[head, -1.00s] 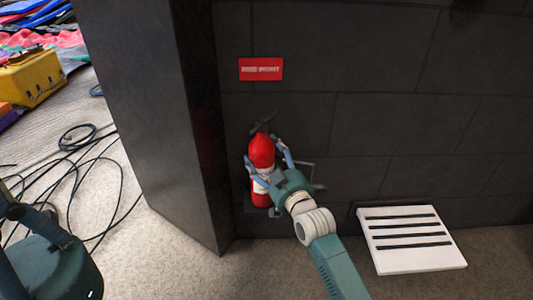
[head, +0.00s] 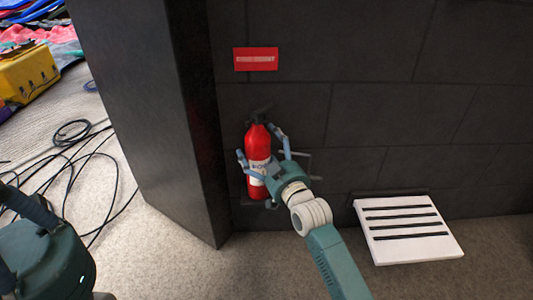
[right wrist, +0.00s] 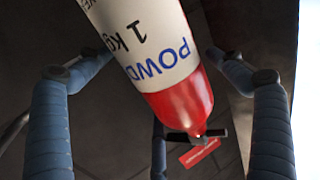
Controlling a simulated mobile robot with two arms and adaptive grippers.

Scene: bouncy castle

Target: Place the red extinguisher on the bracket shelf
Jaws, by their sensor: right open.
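The red extinguisher (head: 254,185) stands upright against the dark wall in the head view, with a pale label and black handle. Its base is on or right at the small dark bracket shelf (head: 250,203); exact contact is hard to see. My right gripper (head: 258,146) is open, its blue fingers on both sides of the extinguisher. In the right wrist view the extinguisher (right wrist: 183,102) shows its "POWD 1 kg" label between the fingers, with gaps beside them. My left arm's end (head: 45,255) is partly in view at the lower left; its fingertips are cut off.
A red sign (head: 255,59) is on the wall above. A dark pillar (head: 150,110) stands close at the left. A white slotted panel (head: 408,230) leans low on the right. Black cables (head: 75,165) and a yellow case (head: 25,75) lie left. Carpet in front is clear.

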